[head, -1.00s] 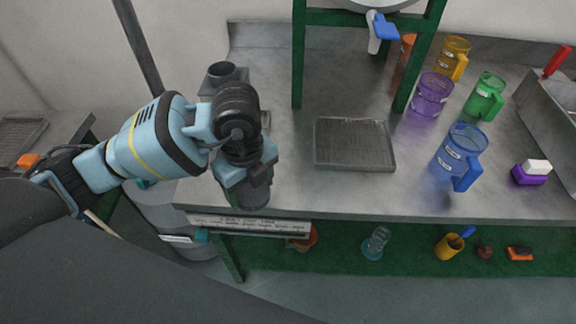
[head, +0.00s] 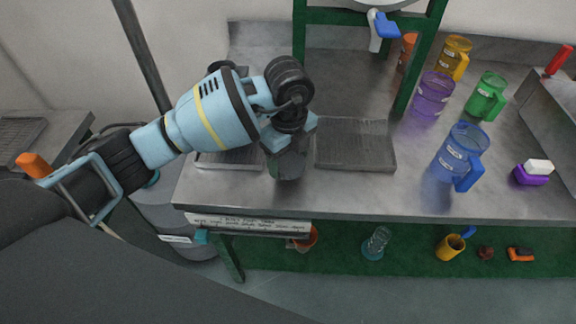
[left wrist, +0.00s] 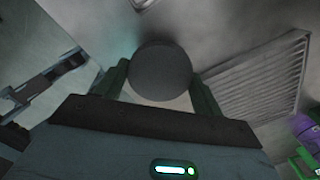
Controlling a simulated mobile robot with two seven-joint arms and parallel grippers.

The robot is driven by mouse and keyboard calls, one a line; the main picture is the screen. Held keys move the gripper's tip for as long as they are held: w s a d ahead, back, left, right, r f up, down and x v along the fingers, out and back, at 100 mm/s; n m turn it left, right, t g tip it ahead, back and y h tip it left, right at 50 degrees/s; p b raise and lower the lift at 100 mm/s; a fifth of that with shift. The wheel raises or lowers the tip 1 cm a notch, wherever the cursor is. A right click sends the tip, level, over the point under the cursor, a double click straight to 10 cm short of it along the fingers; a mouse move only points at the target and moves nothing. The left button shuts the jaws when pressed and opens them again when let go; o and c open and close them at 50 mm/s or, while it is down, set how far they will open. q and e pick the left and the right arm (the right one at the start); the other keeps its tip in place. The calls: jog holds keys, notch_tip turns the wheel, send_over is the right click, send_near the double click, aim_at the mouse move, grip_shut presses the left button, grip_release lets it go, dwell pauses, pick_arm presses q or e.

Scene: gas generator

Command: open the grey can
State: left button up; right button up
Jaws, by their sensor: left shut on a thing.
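My left gripper (head: 290,148) is shut on a grey cylinder-like thing (head: 289,166), which I take for the grey can. It is over the front part of the bench, between two metal trays. In the left wrist view, its dark, flat round top (left wrist: 161,70) sits between the two fingers of my left gripper (left wrist: 160,88). I cannot tell whether that top is a separate lid, nor whether the thing touches the bench. My right gripper is out of view.
A ridged metal tray (head: 355,146) lies right of the gripper, and another tray (head: 228,160) lies left. Blue (head: 460,155), purple (head: 432,93) and green (head: 486,96) jugs stand at right. A green frame (head: 299,40) rises behind. A grey drum (head: 170,215) stands below at left.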

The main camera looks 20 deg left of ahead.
aim_at(288, 161)
pick_arm(q)
jog(key=shift+f, duration=1.7)
jog(key=shift+f, duration=0.15)
jog(key=o, duration=1.1)
notch_tip(288, 161, up, 12)
jog(key=shift+s+r+p, duration=0.1)
jog(key=shift+r+p, duration=0.05)
jog(key=shift+p, duration=0.25)
